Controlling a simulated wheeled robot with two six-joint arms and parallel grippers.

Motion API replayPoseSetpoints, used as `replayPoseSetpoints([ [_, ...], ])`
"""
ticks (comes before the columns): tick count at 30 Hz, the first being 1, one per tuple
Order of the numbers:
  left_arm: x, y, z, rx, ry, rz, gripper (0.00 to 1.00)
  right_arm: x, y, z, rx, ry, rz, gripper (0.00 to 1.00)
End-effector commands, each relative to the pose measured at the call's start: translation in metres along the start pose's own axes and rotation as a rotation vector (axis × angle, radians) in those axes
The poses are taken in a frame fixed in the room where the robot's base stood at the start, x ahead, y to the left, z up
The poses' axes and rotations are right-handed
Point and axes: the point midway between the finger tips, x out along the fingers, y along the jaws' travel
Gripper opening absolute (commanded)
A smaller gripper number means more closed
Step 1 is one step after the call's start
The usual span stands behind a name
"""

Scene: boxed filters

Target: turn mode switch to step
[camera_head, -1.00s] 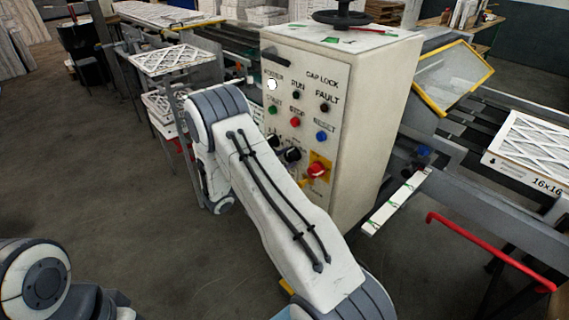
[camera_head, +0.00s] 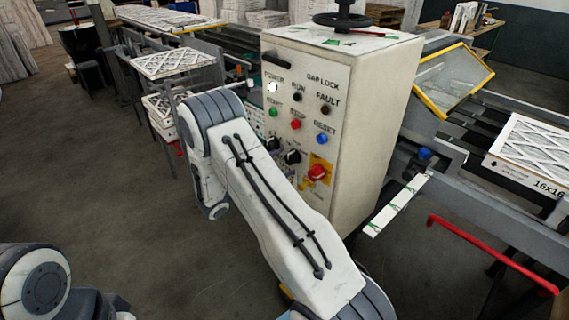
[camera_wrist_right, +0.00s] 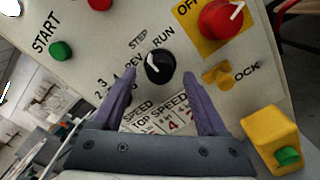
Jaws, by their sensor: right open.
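The mode switch is a black round knob (camera_wrist_right: 160,66) with a white pointer, lettered STEP, REV and RUN around it in the right wrist view. Its pointer slants to the upper left; the exact mark it meets is hard to tell. It also shows on the control box front in the head view (camera_head: 293,157). My right gripper (camera_wrist_right: 159,76) is open, with its two fingertips on either side of the knob's lower part. Contact with the knob cannot be made out. My left gripper is not in view.
A red rotary switch (camera_wrist_right: 222,17) on a yellow plate sits right above the knob, with a yellow lock piece (camera_wrist_right: 218,75) below it. A green button (camera_wrist_right: 61,51) is at left. A yellow block (camera_wrist_right: 272,140) stands at lower right. The control box (camera_head: 375,120) stands beside conveyors.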

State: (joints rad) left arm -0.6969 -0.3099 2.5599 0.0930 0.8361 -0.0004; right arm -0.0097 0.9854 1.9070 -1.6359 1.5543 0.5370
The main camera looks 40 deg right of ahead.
Motion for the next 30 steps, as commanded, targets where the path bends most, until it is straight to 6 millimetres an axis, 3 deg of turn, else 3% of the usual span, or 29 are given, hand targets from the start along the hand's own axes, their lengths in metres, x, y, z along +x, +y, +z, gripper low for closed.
replayPoseSetpoints([
  [6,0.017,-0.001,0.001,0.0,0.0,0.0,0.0,-0.046,-0.001,-0.003,0.001,0.005,0.006,0.76],
  [13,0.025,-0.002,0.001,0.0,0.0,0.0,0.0,-0.082,-0.001,-0.002,0.001,0.003,0.004,0.76],
  [18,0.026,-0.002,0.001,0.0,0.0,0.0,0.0,-0.091,0.0,-0.001,0.0,0.002,0.002,0.76],
  [30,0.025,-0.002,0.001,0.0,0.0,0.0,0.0,-0.091,0.0,-0.001,0.0,0.001,0.001,0.76],
])
